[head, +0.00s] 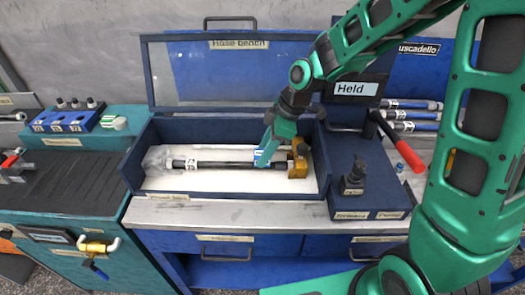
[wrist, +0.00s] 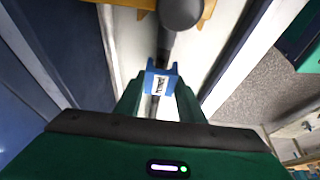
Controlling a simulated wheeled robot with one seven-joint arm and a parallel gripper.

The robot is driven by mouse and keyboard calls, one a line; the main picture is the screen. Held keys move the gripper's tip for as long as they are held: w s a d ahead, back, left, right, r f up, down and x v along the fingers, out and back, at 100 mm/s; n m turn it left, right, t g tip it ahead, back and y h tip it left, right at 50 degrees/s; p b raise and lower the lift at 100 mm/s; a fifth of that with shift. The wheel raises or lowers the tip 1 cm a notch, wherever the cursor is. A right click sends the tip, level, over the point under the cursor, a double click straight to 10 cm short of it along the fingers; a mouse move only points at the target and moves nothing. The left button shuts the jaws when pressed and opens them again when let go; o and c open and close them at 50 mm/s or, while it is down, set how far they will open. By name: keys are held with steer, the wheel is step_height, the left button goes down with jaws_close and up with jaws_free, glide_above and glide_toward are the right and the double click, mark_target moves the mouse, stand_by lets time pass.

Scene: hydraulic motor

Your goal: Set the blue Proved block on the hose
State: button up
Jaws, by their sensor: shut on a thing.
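The hose (head: 222,165) is a black rod with a white label near its left end. It lies across the white-floored bench box, and its right end is by a yellow-brown fitting (head: 298,160). My gripper (head: 265,150) is over the right part of the hose, shut on the blue Proved block (head: 258,155). In the wrist view the block (wrist: 161,74), with a white label, sits between my gripper's fingers (wrist: 159,98), in line with the hose (wrist: 165,45). I cannot tell whether the block touches the hose.
The dark blue box walls (head: 165,208) surround the hose, with a raised clear lid (head: 215,75) behind. A crumpled clear bag (head: 157,158) lies at the hose's left end. A black fitting (head: 354,175) and a red-handled lever (head: 398,140) stand to the right.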

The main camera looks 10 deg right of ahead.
steer(key=shift+f, duration=1.5)
steer(key=o, duration=1.1)
steer(key=v, duration=1)
steer(key=shift+r, duration=0.35)
